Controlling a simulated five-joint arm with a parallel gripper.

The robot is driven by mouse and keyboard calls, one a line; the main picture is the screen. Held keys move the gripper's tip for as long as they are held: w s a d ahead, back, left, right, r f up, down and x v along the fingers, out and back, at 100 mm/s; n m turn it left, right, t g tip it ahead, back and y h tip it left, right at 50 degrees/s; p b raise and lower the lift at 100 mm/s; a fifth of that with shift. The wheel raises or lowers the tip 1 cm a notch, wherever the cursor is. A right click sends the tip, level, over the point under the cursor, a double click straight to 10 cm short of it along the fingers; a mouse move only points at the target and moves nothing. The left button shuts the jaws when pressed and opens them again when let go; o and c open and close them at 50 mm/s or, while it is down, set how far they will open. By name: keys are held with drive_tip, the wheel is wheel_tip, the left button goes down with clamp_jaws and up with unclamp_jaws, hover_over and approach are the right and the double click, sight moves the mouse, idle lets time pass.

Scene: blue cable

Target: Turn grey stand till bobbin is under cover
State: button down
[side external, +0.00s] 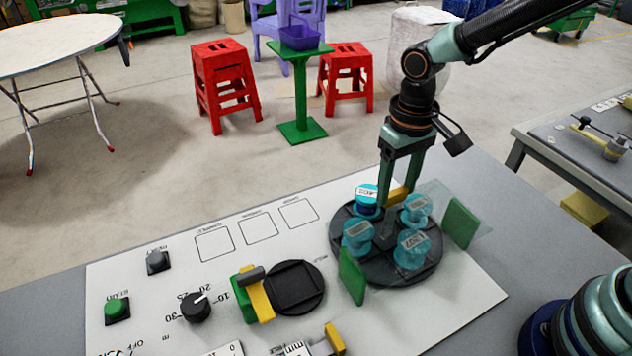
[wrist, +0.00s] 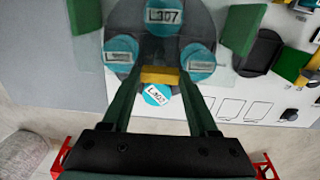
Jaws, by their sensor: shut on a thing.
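The grey stand (side external: 382,270) is a dark round turntable on the white panel, carrying several blue bobbins. A clear cover (side external: 476,226) with green end walls (side external: 352,276) spans much of it. The bobbin (side external: 366,200) at its far left edge looks brighter and stands outside the cover; in the wrist view this bobbin (wrist: 156,95) is just below the yellow tab. The other bobbins, including one labelled L307 (wrist: 164,20), look hazy beneath the cover. My gripper (side external: 399,198) is shut on the stand's yellow tab (wrist: 160,75), close beside the bright bobbin.
A yellow and grey clamp (side external: 256,295) beside a black round holder (side external: 294,287) sits left of the stand. A black knob (side external: 196,307) and a green start button (side external: 117,308) are farther left. The panel behind, with printed squares (side external: 256,227), is clear.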

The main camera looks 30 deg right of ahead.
drive_tip(key=shift+n, duration=4.3)
drive_tip(key=shift+r+n, duration=0.1)
drive_tip(key=shift+n, duration=4.4)
drive_tip(key=shift+c, duration=0.8)
unclamp_jaws()
